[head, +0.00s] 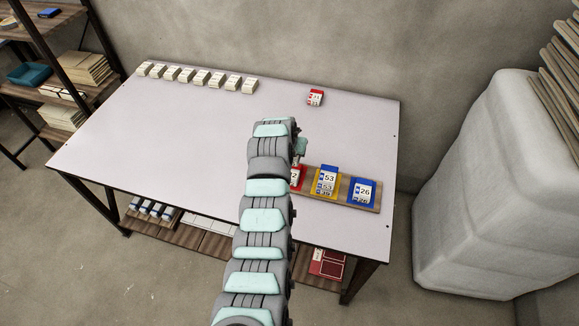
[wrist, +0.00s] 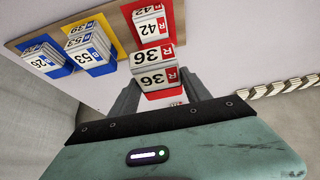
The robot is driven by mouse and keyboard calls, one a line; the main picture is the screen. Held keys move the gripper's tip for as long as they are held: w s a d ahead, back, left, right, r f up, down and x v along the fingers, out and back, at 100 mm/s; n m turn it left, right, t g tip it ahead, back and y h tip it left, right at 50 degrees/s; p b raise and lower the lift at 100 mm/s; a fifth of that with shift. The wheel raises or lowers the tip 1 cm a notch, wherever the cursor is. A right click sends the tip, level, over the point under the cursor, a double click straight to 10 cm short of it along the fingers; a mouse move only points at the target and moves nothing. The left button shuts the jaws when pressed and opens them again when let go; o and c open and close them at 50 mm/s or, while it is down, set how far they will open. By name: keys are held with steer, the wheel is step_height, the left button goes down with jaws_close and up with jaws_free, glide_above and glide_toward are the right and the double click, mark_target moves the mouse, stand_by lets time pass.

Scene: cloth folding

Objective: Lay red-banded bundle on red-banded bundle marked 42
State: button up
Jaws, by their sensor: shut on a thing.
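My gripper (wrist: 160,84) is shut on a red-banded bundle marked 36 (wrist: 152,56), with one finger on each side of it in the wrist view. The red-banded bundle marked 42 (wrist: 149,27) lies on a wooden board just beyond the held bundle in that view; whether the two touch I cannot tell. In the head view the 42 bundle (head: 296,178) is partly hidden behind my arm, and the held bundle is hidden. Another red-banded bundle (head: 315,97) lies at the back right of the table; its number is too small to read surely.
A row of several pale bundles (head: 196,76) stands along the back left. The left and middle of the table (head: 160,130) are clear.

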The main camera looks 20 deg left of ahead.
step_height(320, 180, down, 5)
steer(key=shift+r, duration=0.1)
steer(key=shift+f+b, duration=0.55)
steer(key=shift+f, duration=1.3)
steer(key=shift+f, duration=0.1)
steer(key=shift+f, duration=0.15)
steer(key=o, duration=1.4)
